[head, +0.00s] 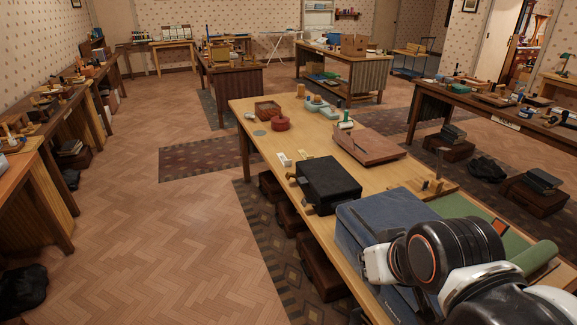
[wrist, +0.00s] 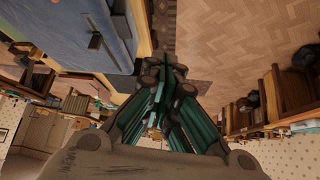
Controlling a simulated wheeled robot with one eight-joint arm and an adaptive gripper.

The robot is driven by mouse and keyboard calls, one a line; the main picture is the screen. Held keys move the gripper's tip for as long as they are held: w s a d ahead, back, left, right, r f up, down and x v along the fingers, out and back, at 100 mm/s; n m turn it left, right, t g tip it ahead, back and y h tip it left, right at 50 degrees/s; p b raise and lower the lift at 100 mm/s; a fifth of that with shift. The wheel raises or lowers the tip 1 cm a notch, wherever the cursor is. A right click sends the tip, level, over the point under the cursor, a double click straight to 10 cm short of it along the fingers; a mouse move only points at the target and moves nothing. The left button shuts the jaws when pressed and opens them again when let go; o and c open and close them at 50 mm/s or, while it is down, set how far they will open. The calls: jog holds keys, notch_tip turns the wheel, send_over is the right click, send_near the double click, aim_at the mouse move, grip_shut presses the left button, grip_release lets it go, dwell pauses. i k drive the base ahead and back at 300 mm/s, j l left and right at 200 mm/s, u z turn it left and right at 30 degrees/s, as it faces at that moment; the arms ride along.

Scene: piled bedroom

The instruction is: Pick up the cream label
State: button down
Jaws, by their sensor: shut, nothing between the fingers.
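A small cream piece (head: 305,154), which may be the cream label, lies on the long wooden table (head: 262,139) in the head view. A small white block (head: 284,159) lies beside it. They are left of the black case's far edge. I cannot tell any label apart in the wrist view. My gripper (wrist: 166,75) shows in the wrist view with its dark teal fingers together and nothing between them. The gripper is not clear in the head view, where my arm is over the near right end of the table, well apart from the cream piece.
A black case (head: 328,183) and a large blue case (head: 385,226) stand between my arm and the cream piece. The floor (head: 190,225) left of the table is open.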

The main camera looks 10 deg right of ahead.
aim_at(286, 162)
jog(key=k, duration=0.3)
jog(key=k+z, duration=0.1)
jog(key=z, duration=0.25)
jog(key=k+z, duration=0.1)
jog(key=z, duration=0.25)
jog(key=k+l+z, duration=0.1)
jog(key=z, duration=0.25)
jog(key=i+j, duration=0.3)
jog(key=j, duration=0.15)
jog(key=i+j, duration=0.25)
jog(key=j, duration=0.15)
jog(key=i+j, duration=0.3)
jog(key=j, duration=0.15)
jog(key=i+j+z, duration=0.1)
jog(key=i+j, duration=0.2)
jog(key=j, duration=0.15)
jog(key=i+j, duration=0.25)
jog(key=j, duration=0.2)
jog(key=i+j, duration=0.25)
jog(key=j, duration=0.2)
jog(key=i+j, duration=0.3)
jog(key=j, duration=0.15)
jog(key=i+j+z, duration=0.1)
jog(key=i+j, duration=0.15)
jog(key=j, duration=0.2)
